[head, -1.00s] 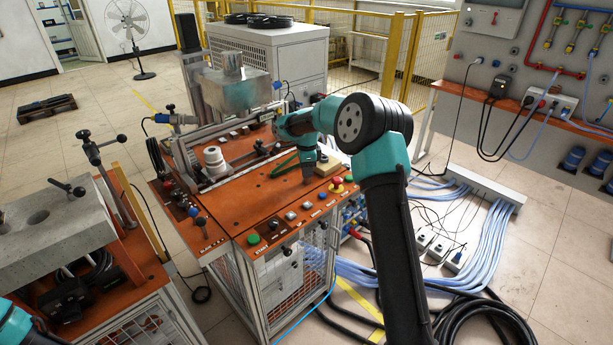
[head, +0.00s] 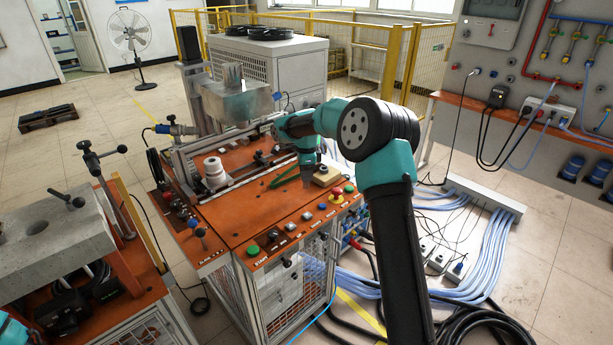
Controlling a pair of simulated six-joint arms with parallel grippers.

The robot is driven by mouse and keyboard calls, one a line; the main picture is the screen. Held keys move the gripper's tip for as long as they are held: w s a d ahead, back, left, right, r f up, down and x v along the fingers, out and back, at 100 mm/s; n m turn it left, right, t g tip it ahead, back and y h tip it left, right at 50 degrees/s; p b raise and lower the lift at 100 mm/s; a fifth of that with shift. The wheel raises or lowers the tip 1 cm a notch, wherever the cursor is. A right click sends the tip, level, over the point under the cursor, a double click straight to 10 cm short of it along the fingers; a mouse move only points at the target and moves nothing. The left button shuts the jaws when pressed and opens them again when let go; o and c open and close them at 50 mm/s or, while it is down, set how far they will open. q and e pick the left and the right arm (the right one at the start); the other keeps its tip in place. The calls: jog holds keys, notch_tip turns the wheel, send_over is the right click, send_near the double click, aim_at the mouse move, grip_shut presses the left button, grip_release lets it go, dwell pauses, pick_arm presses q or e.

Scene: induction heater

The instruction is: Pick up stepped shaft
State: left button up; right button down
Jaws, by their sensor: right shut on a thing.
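My right gripper (head: 308,171) is over the back right part of the orange bench top (head: 245,221), left of a tan block (head: 326,175). Its arm comes in from the right and reaches down to the bench. The jaws are small and dark here, shut on a piece that I take to be the stepped shaft. Its shape is too small and too hidden to make out. My left gripper is out of view; only a bit of teal arm shows at the bottom left corner.
A metal box (head: 237,103) stands behind. Buttons and a red emergency stop (head: 336,198) line the front edge. A green cable (head: 284,176) lies near the gripper. The front middle of the bench is clear.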

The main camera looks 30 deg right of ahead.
jog(key=s+a+r, duration=0.1)
jog(key=s+a, duration=0.7)
jog(key=s, duration=0.5)
jog(key=shift+r, duration=0.25)
jog(key=shift+d, duration=0.15)
